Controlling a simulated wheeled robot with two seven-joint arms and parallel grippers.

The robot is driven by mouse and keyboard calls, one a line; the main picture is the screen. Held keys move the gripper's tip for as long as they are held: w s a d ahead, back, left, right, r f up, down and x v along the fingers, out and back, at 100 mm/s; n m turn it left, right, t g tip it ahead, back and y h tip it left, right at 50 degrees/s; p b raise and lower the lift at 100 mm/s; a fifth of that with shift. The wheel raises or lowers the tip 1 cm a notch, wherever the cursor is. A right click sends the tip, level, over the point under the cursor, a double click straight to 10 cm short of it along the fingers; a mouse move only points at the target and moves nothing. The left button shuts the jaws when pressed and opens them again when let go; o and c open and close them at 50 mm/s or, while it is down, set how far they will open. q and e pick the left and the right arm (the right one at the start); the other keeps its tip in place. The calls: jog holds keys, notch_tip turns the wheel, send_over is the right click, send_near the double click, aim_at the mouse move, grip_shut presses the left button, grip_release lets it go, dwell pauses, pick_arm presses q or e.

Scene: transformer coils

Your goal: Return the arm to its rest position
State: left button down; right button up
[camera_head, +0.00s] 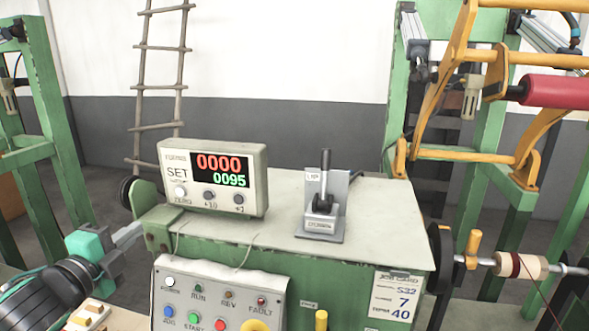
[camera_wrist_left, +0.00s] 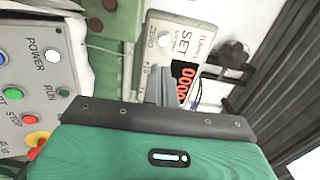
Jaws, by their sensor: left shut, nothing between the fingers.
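My left arm comes in at the lower left of the head view, with its dark wrist and teal gripper body. My left gripper (camera_head: 138,229) is shut and empty, its grey fingers pointing right beside the left end of the green winding machine (camera_head: 380,267). I cannot tell if the fingers touch the machine. In the left wrist view the shut fingers (camera_wrist_left: 160,80) extend past the teal body, in front of the counter box (camera_wrist_left: 185,40). My right gripper does not show.
The counter box (camera_head: 212,178), reading 0000 over 0095, and a lever unit (camera_head: 324,205) stand on the machine top. A button panel (camera_head: 215,296) fronts it. A ladder (camera_head: 160,90) leans behind. A shaft with a wooden spool (camera_head: 522,266) extends at right.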

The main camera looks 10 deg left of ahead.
pick_arm(q)
jog(key=s+d+f+n+g+y, duration=0.1)
jog(key=s+f+n+g, duration=0.15)
jog(key=f, duration=0.65)
jog(key=s+d+f+n+g+y, duration=0.1)
jog(key=s+f+n+g, duration=0.2)
jog(key=f, duration=0.5)
jog(key=s+d+f+n+g+y, duration=0.15)
jog(key=f+n, duration=0.25)
jog(key=f, duration=0.5)
jog(key=s+d+f+n+g+h, duration=0.1)
jog(key=s+d+f+n+g, duration=0.3)
jog(key=s+d+f, duration=0.3)
jog(key=s+d+f+n+g+h, duration=0.1)
jog(key=s+d+f+n+g, duration=0.25)
jog(key=s+f, duration=0.5)
notch_tip(320, 180, down, 30)
jog(key=s+f+g, duration=0.1)
jog(key=s, duration=0.1)
jog(key=s+a+f+g, duration=0.1)
jog(key=s+a+f, duration=0.2)
jog(key=s+f, duration=1.4)
jog(key=shift+s+f+m, duration=0.2)
jog(key=shift+s+m, duration=0.2)
jog(key=shift+s, duration=0.45)
